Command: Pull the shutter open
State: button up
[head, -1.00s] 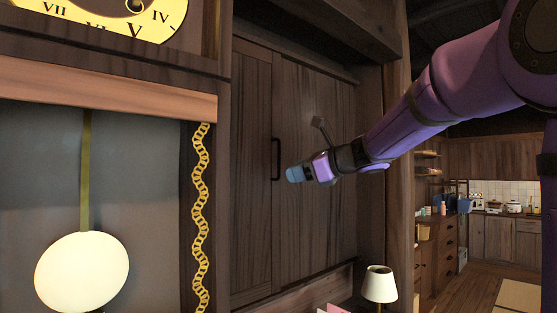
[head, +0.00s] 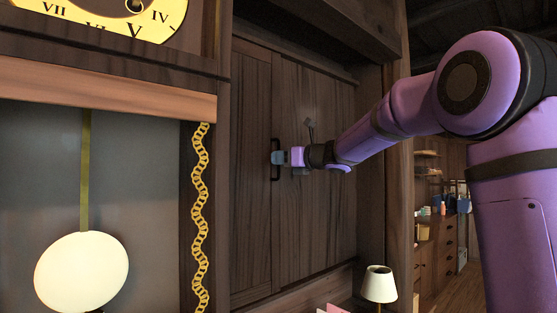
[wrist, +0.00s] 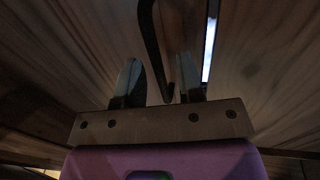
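The shutter (head: 315,225) is a dark wooden panel in the wall recess, seen at the middle of the head view. Its black bar handle (head: 275,174) stands upright near the panel's left edge. My gripper (head: 277,158) is at the handle and covers its middle part. In the wrist view, my gripper (wrist: 160,82) has its two fingers apart, with the dark handle (wrist: 151,40) running between them. Clear space shows between the handle and the fingers; I cannot tell whether either touches it.
A tall clock with a pendulum (head: 82,272) and a gold chain (head: 201,220) stands at left. A small lamp (head: 379,284) is below the recess. A bright narrow strip (wrist: 209,50) shows right of the handle. A wooden post (head: 400,200) borders the recess at right.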

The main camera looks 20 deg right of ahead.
jog(key=shift+w+a, duration=0.35)
jog(key=shift+w, duration=0.25)
grip_shut()
jog(key=shift+d, duration=0.1)
